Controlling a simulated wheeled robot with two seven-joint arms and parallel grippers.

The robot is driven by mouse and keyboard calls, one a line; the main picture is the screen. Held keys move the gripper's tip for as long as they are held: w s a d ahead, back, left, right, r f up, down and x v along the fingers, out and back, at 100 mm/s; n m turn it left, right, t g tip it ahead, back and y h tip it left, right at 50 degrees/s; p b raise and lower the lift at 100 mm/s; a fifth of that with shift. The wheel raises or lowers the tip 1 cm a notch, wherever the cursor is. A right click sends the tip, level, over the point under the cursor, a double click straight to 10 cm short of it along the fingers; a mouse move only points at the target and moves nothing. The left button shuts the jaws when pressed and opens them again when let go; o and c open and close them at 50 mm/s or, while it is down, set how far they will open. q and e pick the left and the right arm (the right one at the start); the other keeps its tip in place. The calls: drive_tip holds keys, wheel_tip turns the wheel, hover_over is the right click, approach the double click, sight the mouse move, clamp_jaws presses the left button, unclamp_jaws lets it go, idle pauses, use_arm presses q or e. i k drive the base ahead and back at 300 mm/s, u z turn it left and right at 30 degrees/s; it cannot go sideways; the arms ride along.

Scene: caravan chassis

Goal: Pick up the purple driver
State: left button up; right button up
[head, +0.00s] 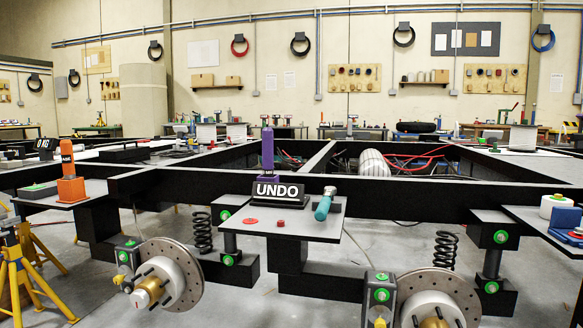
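The purple driver (267,148) stands upright in the middle of the head view. Its lower part is hidden behind a black block (277,191) with the word UNDO in white. A purple base shows just above that block. The driver is at the back of a small grey shelf (310,228) on the black chassis frame. Neither of my grippers is in view.
A teal-handled tool (323,207), a red disc (250,221) and a small red button (281,223) are on the shelf. An orange driver-like tool (70,186) stands at left. Black chassis beams (420,202) run behind the shelf. Yellow stands (20,275) are at front left.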

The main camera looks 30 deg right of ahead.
sight(267, 133)
drive_tip(key=u, duration=1)
drive_tip(key=k, duration=0.2)
drive_tip(key=z, duration=2.3)
drive_tip(key=i, duration=0.85)
drive_tip(key=u, duration=0.15)
